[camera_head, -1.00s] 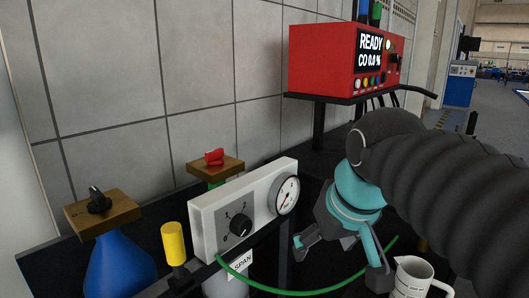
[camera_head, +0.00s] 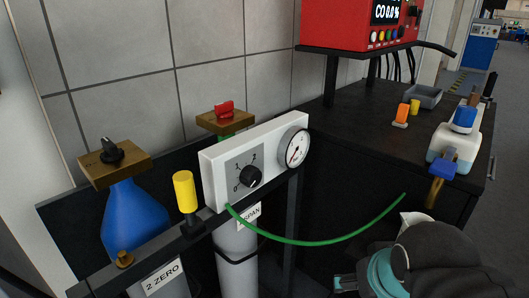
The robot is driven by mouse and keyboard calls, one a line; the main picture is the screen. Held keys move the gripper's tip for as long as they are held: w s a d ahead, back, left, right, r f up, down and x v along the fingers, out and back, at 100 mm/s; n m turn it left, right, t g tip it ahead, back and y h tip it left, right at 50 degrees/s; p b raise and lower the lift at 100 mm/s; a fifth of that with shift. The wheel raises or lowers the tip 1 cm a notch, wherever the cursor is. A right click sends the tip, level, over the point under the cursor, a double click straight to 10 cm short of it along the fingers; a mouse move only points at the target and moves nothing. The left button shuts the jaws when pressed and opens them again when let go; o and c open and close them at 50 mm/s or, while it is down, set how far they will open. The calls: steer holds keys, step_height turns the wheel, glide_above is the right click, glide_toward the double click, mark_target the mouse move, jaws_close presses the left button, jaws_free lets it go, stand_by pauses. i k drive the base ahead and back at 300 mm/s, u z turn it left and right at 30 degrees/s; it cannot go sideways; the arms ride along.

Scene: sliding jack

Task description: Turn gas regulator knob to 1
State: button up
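The gas regulator is a white box (camera_head: 213,183) with a grey dial plate marked 0, 1 and 2. Its black round knob (camera_head: 251,176) sits on that plate, and the mark it points at is too small to read surely. A round pressure gauge (camera_head: 294,148) is at the box's right end. My gripper (camera_head: 346,285) is at the bottom edge, to the right of and below the knob, well apart from it. Its fingers are mostly cut off by the frame, so its opening does not show.
A green hose (camera_head: 320,241) curves from the regulator to the right. A yellow cylinder (camera_head: 185,190), a blue bottle (camera_head: 135,215) and a red-handled valve (camera_head: 224,109) stand near the box. A red analyser (camera_head: 335,25) is above. A dark bench (camera_head: 350,125) holds small items at right.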

mark_target(250, 176)
steer(key=u, duration=1.55)
steer(key=k, duration=0.8)
steer(key=z, duration=1.55)
